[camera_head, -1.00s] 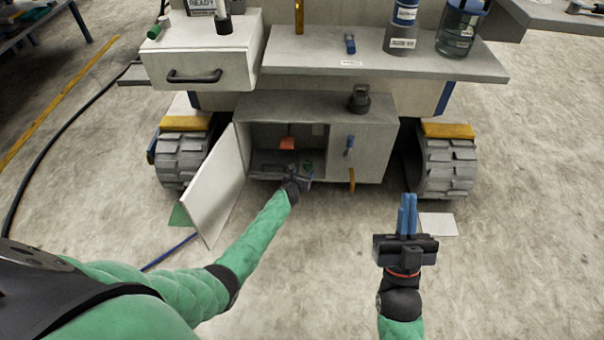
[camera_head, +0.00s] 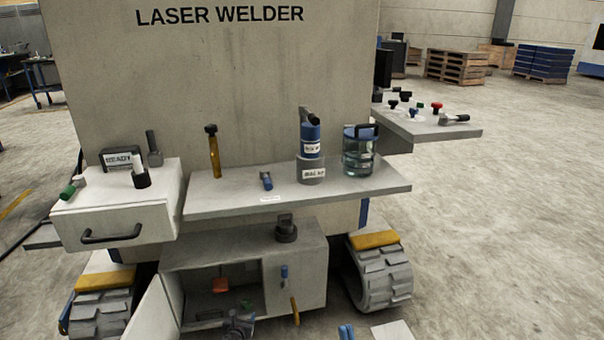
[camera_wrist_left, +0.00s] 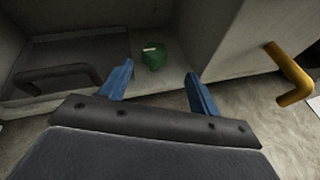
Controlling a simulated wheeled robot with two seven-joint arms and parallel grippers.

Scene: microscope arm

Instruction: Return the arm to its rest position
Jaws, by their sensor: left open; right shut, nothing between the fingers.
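I cannot make out a separate microscope arm in either view. My left gripper (camera_head: 238,325) is low at the front of the open cabinet (camera_head: 236,262). In the left wrist view its two blue fingers (camera_wrist_left: 160,72) are spread with nothing between them. A small green object (camera_wrist_left: 153,57) lies just beyond the fingertips inside the cabinet, apart from them; it also shows in the head view (camera_head: 245,304). Only the blue fingertips of my right gripper (camera_head: 346,331) show at the bottom edge of the head view. They are close together and empty.
The cabinet's white door (camera_head: 153,310) stands open at left. An orange handle (camera_head: 295,311) sticks out at right of the opening. Above are a drawer (camera_head: 115,225) and a shelf (camera_head: 375,193) with bottles. Open floor lies at right.

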